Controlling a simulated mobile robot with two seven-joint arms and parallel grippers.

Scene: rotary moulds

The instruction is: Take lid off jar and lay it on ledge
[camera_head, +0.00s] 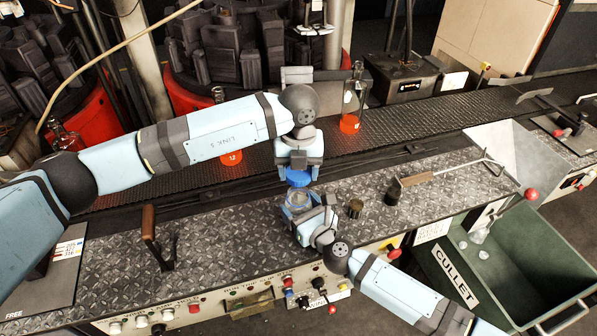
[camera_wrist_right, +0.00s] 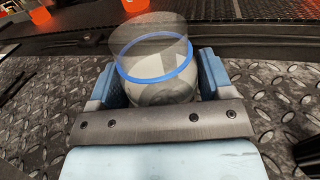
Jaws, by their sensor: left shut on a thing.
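The blue lid (camera_head: 299,178) is in the jaws of my left gripper (camera_head: 298,168), which points down. The lid is off the jar, a little beyond its mouth in the head view. The clear glass jar (camera_head: 297,201) stands on the diamond-plate ledge (camera_head: 375,222). In the right wrist view the jar (camera_wrist_right: 152,45) is open at the top and has a blue ring around it. My right gripper (camera_head: 312,212) has one finger on each side of the jar, close against its wall. The lid does not show in the right wrist view.
A small dark cylinder (camera_head: 355,208) stands right of the jar. An upright lever (camera_head: 150,225) rises at the left. Orange pieces (camera_head: 349,123) sit on the conveyor behind. A green cullet bin (camera_head: 520,255) stands at the right.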

